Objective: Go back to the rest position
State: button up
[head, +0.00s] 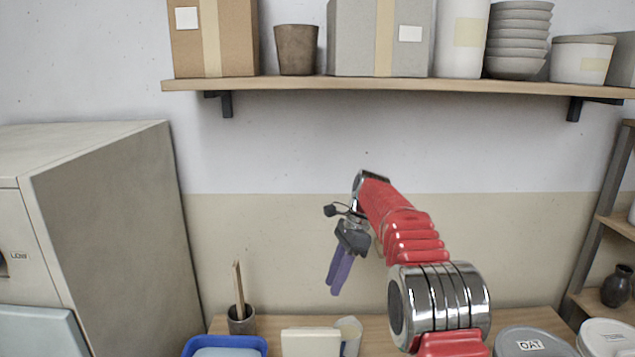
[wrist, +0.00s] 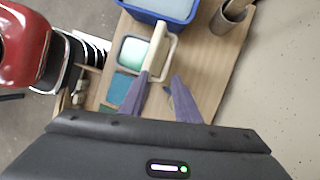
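My gripper (head: 335,292) hangs from the raised arm in front of the beige wall band, well above the table, in the head view. Its purple fingers point down. In the wrist view the fingertips of my gripper (wrist: 159,76) are apart, and nothing is held between them. The wooden table (head: 375,325) below shows only its back part in the head view; more of its top shows in the wrist view (wrist: 195,52).
A blue tub (head: 215,340), a cup with wooden sticks (head: 241,318), a cream block (head: 311,340) and a lidded bucket (head: 525,342) stand on the table. A loaded wall shelf (head: 350,84) hangs above. A grey cabinet (head: 115,215) stands left.

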jog(key=s+d+r+n+t+h, duration=0.1)
jog(key=s+d+r+n+t, duration=0.2)
jog(key=s+r, duration=0.4)
jog(key=s+d+r+n+t+h, duration=0.1)
jog(key=s+d+r+n, duration=0.3)
jog(key=s, duration=0.6)
jog(key=s+d+f+n+t, duration=0.1)
jog(key=s+f+n, duration=0.1)
jog(key=s, duration=0.5)
jog(key=s+d+f+n+t+h, duration=0.1)
jog(key=s+f+n, duration=0.1)
jog(key=s+n, duration=0.2)
jog(key=s+d+f+n+t, duration=0.1)
jog(key=s+d+f+n, duration=0.1)
jog(key=s, duration=0.9)
jog(key=shift+n+t+h, duration=0.4)
jog(key=shift+d, duration=0.1)
jog(key=shift+s, duration=0.2)
dwell(0.5)
